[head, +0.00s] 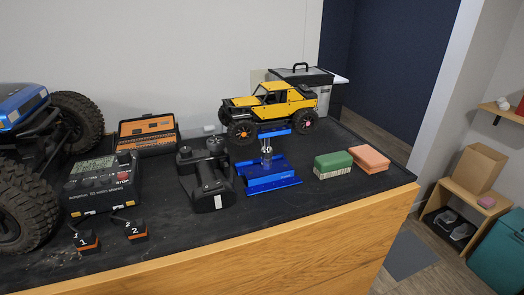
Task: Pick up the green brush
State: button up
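The green brush (333,160) lies on the black mat of the workbench (300,208), right of centre in the head view. It has a green block top and a pale, speckled lower part that looks like bristles facing down. A salmon-coloured block (370,158) lies close to its right and slightly behind; I cannot tell whether they touch. My gripper is not in view.
A blue metal stand (268,180) is left of the brush. A yellow crawler (270,106) is behind. A black transmitter (206,182), charger (102,184) and two numbered batteries (87,241) (136,230) lie left. Mat in front of the brush is clear.

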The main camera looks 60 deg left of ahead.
aim_at(335, 164)
jog(key=u, duration=2.95)
jog(key=z, duration=1.9)
jog(key=u, duration=0.5)
jog(key=i+l+u, duration=0.1)
jog(key=l+u, duration=1.05)
jog(key=i+j, duration=0.05)
jog(key=j, duration=0.05)
